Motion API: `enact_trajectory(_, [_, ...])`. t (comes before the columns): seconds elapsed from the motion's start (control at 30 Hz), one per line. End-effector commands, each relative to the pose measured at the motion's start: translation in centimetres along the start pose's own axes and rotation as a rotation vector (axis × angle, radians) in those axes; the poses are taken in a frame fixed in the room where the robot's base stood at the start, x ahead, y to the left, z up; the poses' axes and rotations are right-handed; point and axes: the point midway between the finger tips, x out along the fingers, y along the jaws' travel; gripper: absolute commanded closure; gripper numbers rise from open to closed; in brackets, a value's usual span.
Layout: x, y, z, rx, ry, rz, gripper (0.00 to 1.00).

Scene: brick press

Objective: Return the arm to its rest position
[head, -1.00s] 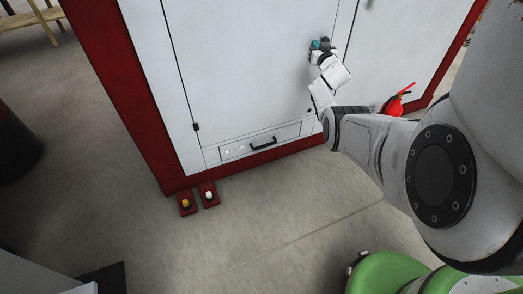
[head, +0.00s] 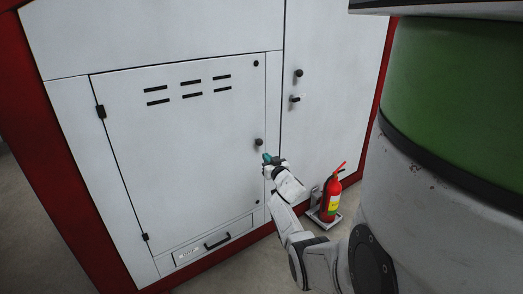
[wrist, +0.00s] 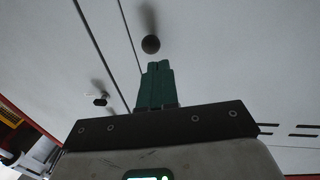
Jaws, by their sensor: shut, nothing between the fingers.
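My arm reaches up from the lower right in the head view. My gripper (head: 267,158) is at its end, in front of the white cabinet door (head: 180,150) and just below and right of the dark round door knob (head: 259,142). In the wrist view my gripper (wrist: 157,68) has its teal fingers together with nothing between them. The same knob (wrist: 151,44) shows just past the fingertips. I cannot tell whether the fingertips touch it; a gap seems to show. The door looks closed.
A red fire extinguisher (head: 332,196) stands on the floor right of my arm. A drawer with a black handle (head: 217,241) sits low under the door. Red framing (head: 70,200) edges the cabinet.

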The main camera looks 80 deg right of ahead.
Motion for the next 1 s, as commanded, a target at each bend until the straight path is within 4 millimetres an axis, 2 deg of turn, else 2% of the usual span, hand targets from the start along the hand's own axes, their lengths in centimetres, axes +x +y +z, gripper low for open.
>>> enact_trajectory(0.1, [-1.7, 0.4, -0.3, 0.0, 0.0, 0.001, 1.0])
enact_trajectory(0.2, [-2.5, 0.5, -0.2, -0.001, 0.0, -0.001, 1.0])
enact_trajectory(0.6, [-2.9, 0.3, 0.1, 0.0, -0.001, -0.002, 1.0])
enact_trajectory(0.67, [-2.9, -1.1, 0.5, 0.001, -0.014, -0.003, 1.0])
enact_trajectory(0.77, [-3.3, -5.2, 1.6, 0.003, -0.059, 0.001, 1.0])
enact_trajectory(0.87, [-4.8, -11.1, 3.4, 0.001, -0.144, 0.001, 1.0])
enact_trajectory(0.9, [-5.7, -13.5, 4.3, -0.001, -0.186, -0.002, 1.0])
enact_trajectory(1.0, [-8.9, -19.1, 6.3, -0.015, -0.303, -0.023, 1.0])
